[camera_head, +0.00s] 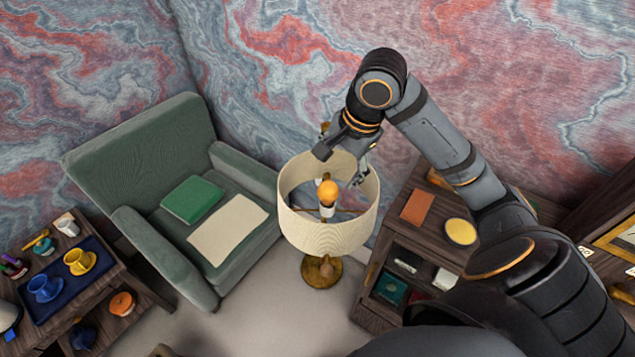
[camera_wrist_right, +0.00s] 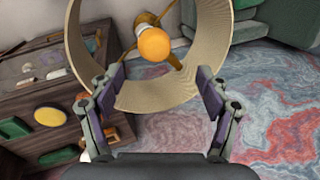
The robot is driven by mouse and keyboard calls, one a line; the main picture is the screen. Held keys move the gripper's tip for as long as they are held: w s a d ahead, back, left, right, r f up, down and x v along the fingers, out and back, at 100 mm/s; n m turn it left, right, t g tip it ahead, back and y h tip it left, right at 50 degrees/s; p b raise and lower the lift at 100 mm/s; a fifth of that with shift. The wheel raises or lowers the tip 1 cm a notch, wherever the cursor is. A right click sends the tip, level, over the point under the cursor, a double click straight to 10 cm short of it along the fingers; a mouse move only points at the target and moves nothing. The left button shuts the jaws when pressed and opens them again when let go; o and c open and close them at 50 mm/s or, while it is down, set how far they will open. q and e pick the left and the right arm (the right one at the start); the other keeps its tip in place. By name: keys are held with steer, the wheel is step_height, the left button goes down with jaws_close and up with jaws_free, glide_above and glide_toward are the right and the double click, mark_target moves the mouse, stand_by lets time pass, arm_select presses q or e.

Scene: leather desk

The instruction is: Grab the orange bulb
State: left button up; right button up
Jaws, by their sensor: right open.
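The orange bulb (camera_head: 328,191) sits in its socket inside the open-topped cream lampshade (camera_head: 330,236) of a floor lamp with a brass base (camera_head: 322,271). In the right wrist view the bulb (camera_wrist_right: 154,44) shows ahead of the fingers, ringed by the lampshade (camera_wrist_right: 205,60). My right gripper (camera_head: 340,165) hangs over the back rim of the shade, its fingers spread. In the wrist view my right gripper (camera_wrist_right: 160,85) is open and empty, with the bulb beyond and between its fingertips. The fingers are apart from the bulb. My left gripper is not in view.
A green armchair (camera_head: 140,155) with a green cushion and cream cloth stands to the left. A wooden cabinet (camera_head: 440,215) with several items stands right of the lamp. A side table with a blue tray (camera_head: 95,262) and cups is at lower left. The lampshade rim surrounds the bulb.

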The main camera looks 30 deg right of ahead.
mark_target(331, 186)
steer(key=f, duration=0.4)
steer(key=shift+s+a+f+b, duration=0.1)
steer(key=shift+s+a+b, duration=0.2)
steer(key=shift+b, duration=0.1)
steer(key=shift+w+f, duration=0.8)
steer(key=shift+f, duration=0.05)
steer(key=p+x, duration=0.1)
steer(key=x, duration=0.1)
steer(key=shift+f, duration=0.65)
steer(key=shift+w+f, duration=0.1)
steer(key=shift+f, duration=0.1)
steer(key=shift+c, duration=0.2)
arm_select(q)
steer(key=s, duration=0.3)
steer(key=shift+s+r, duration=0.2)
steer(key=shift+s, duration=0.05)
arm_select(e)
steer(key=c, duration=1.2)
